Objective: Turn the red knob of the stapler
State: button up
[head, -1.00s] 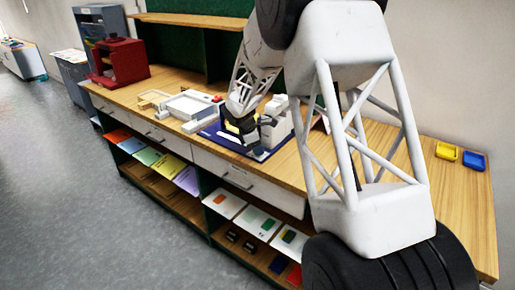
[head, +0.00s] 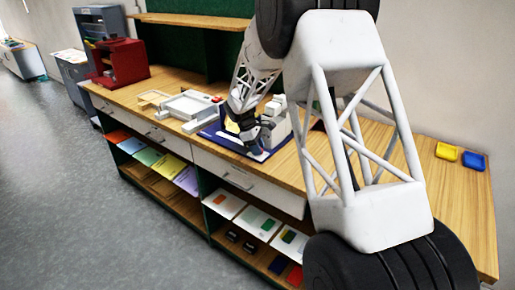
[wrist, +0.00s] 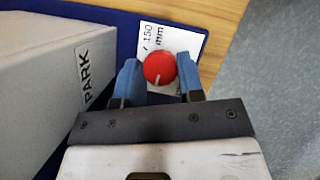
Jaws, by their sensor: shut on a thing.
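In the wrist view the red knob (wrist: 160,68) is a round disc with a short white line at its lower edge. It sits by a white label reading "150 mm". My gripper (wrist: 157,63) has its blue fingers on either side of the knob and is shut on it. The stapler's grey body (wrist: 45,80), marked "PARK", stands to the left on a dark blue base (wrist: 110,12). In the head view the stapler (head: 277,112) is on the wooden counter, with my gripper (head: 257,150) at its front edge. The knob is hidden there.
Left of the stapler on the counter (head: 400,170) stand a white tray-like device (head: 190,104) and a red machine (head: 120,65). Yellow (head: 446,151) and blue (head: 473,160) small trays lie at the right. Shelves below hold coloured paper.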

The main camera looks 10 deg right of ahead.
jog(key=o, duration=0.9)
jog(key=shift+r, duration=0.1)
jog(key=v, duration=0.7)
jog(key=shift+a+r, duration=0.15)
jog(key=shift+r, duration=0.1)
